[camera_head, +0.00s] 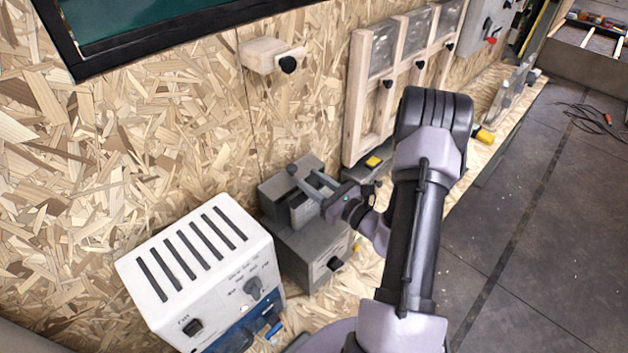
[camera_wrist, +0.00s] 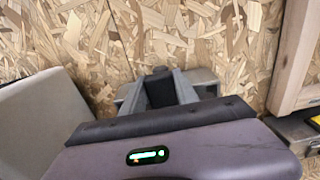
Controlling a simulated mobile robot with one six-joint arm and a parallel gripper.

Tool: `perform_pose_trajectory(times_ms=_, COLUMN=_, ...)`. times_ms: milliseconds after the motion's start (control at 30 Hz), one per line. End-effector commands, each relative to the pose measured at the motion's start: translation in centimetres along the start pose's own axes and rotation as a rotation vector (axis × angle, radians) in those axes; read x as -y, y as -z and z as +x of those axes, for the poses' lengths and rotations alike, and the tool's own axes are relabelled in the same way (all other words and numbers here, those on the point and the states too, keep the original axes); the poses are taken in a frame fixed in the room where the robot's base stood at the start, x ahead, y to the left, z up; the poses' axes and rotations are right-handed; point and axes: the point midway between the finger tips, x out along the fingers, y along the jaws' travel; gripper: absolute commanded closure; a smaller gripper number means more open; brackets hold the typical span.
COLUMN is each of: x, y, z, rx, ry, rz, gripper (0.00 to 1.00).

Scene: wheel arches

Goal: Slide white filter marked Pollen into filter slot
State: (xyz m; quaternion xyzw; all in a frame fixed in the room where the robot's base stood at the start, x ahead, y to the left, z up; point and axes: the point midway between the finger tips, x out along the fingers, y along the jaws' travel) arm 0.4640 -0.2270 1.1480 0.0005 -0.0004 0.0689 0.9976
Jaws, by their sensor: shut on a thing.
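My gripper (camera_head: 306,183) is at the grey two-step box (camera_head: 312,243) against the chipboard wall, with its fingers reaching over the box top. The filter is mostly hidden and no Pollen marking is readable. The filter slot seems to be in this box, but its opening is covered; I cannot tell how deep the filter sits.
A white slotted unit (camera_head: 205,262) with a dial stands close to the left of the box. Wooden framed panels (camera_head: 385,85) line the wall to the right. A wooden block with a black knob (camera_head: 272,55) is above. The floor (camera_head: 545,240) at right is mostly clear.

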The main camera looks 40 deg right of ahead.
Motion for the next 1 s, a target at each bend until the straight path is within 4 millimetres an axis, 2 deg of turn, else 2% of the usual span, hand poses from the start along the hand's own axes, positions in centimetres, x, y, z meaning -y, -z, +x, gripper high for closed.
perform_pose_trajectory(times_ms=33, x=0.0, y=1.4, z=0.0, rx=0.0, ry=0.0, rz=0.0, gripper=0.93)
perform_pose_trajectory(times_ms=100, x=0.0, y=2.5, z=0.0, rx=0.0, ry=0.0, rz=0.0, gripper=0.93)
perform_pose_trajectory(times_ms=500, x=0.0, y=8.0, z=0.0, rx=0.0, ry=0.0, rz=0.0, gripper=0.93)
perform_pose_trajectory(times_ms=667, x=0.0, y=8.8, z=0.0, rx=0.0, ry=0.0, rz=0.0, gripper=0.93)
perform_pose_trajectory(times_ms=967, x=-0.1, y=8.9, z=-0.1, rx=-0.002, ry=-0.001, rz=0.0, gripper=0.93)
perform_pose_trajectory(times_ms=1000, x=-0.1, y=9.0, z=-0.1, rx=-0.002, ry=-0.001, rz=0.001, gripper=0.6)
